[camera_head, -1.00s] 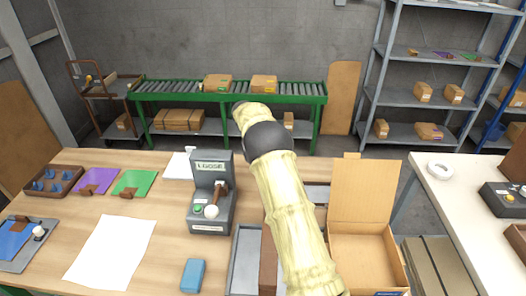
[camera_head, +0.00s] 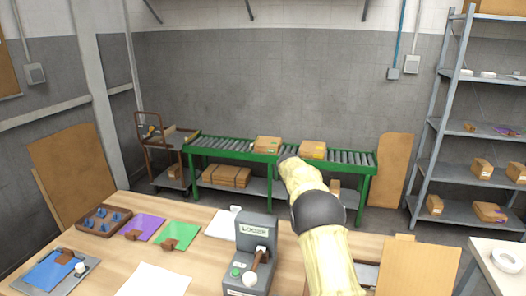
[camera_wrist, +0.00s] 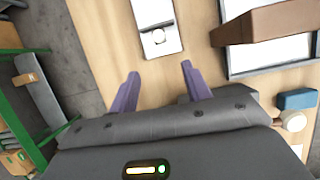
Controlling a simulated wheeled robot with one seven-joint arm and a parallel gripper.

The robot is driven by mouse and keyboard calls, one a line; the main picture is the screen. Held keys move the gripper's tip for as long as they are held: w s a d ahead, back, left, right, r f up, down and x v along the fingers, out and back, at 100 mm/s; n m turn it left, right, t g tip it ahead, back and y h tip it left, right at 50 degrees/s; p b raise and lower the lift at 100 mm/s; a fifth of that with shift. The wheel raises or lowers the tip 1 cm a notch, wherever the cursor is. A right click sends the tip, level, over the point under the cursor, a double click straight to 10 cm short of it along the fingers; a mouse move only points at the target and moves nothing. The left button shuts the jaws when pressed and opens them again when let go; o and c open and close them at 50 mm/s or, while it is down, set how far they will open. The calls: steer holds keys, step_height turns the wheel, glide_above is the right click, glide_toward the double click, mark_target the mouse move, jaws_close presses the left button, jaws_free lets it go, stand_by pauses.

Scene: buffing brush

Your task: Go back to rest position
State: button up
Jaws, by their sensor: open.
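My gripper (camera_wrist: 160,72) shows in the wrist view, with its two purple fingers apart and nothing between them. It is over the wooden table (camera_wrist: 105,30), near its edge. In the head view only my arm shows, and the gripper is hidden or out of frame. A grey device (camera_head: 250,256) with a label, a brown handle and a white knob stands on the table, left of my arm. A brown block (camera_wrist: 262,24) lies across a pale tray in the wrist view. A blue block (camera_wrist: 297,100) lies at the right.
Purple (camera_head: 141,228) and green (camera_head: 177,236) sheets and a brown tray (camera_head: 80,222) of blue pieces lie on the table's left. A green roller conveyor (camera_head: 225,147) and grey shelves (camera_head: 440,170) stand behind.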

steer(key=s+r+m+y, duration=0.1)
steer(key=s+m, duration=0.1)
steer(key=s, duration=0.2)
steer(key=s+a+r+m+t+p, duration=0.1)
steer(key=s+m, duration=0.1)
steer(key=s, duration=0.3)
steer(key=s+a+r+m+t+y, duration=0.1)
steer(key=s+r+m, duration=0.1)
steer(key=s, duration=0.3)
steer(key=shift+a+r+m+y+p, duration=0.1)
steer(key=shift+a+m+y+p, duration=0.1)
steer(key=shift+m+y+p, duration=0.15)
steer(key=s+a+m+t+y+p, duration=0.1)
steer(key=s+m, duration=0.6)
steer(key=s, duration=1.2)
steer(key=shift+s+a+f+t, duration=0.25)
steer(key=shift+a+f+t, duration=0.15)
steer(key=shift+a, duration=0.3)
